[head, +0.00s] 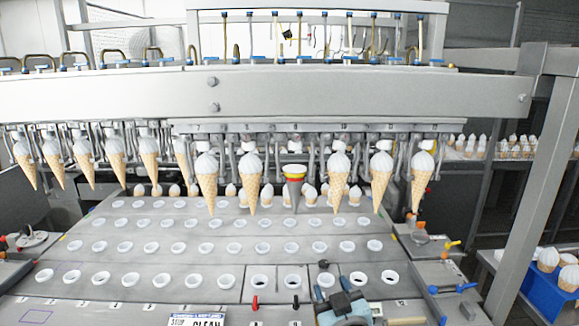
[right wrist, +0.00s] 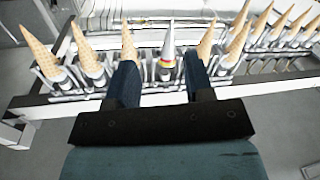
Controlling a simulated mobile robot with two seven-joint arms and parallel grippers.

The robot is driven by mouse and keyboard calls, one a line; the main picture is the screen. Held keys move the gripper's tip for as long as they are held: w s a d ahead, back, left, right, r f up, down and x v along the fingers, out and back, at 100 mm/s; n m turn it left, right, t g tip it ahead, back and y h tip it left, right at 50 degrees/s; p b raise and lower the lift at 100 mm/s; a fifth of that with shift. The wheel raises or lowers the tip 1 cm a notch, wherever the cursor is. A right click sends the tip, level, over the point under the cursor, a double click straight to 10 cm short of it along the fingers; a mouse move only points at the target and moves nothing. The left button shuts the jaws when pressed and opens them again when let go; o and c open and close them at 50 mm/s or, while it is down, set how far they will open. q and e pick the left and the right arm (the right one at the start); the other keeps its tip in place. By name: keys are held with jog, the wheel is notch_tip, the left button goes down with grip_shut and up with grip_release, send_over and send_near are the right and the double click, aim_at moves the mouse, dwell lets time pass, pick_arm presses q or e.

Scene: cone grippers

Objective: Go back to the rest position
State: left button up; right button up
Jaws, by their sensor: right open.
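My right gripper (head: 333,289) is at the bottom of the head view, low over the near edge of the grey plate. In the right wrist view its two dark blue fingers (right wrist: 160,58) are spread apart with nothing between them. A grey cone with a red and yellow band (head: 293,186) hangs in the row of wafer cones, well beyond the gripper. It also shows in the right wrist view (right wrist: 168,50), lined up with the gap but apart from the fingers. My left gripper is not in view.
White-topped wafer cones (head: 207,178) hang in a row under a wide metal beam (head: 300,92). The sloping grey plate (head: 190,262) has rows of white-rimmed holes. A metal post (head: 533,180) and a blue crate of cones (head: 540,294) stand at right.

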jog(key=s+d+f+m+g, duration=0.1)
jog(key=s+d+f+g, duration=0.2)
jog(key=s+f, duration=1)
jog(key=s+d+f+m+g, duration=0.1)
jog(key=s+d+f+g, duration=0.3)
jog(key=s+f, duration=1)
jog(key=d+f, duration=0.1)
jog(key=d, duration=0.2)
jog(key=shift+s+d+f, duration=0.2)
jog(key=shift+s+f, duration=0.05)
jog(key=shift+f, duration=0.1)
jog(key=shift+w, duration=0.1)
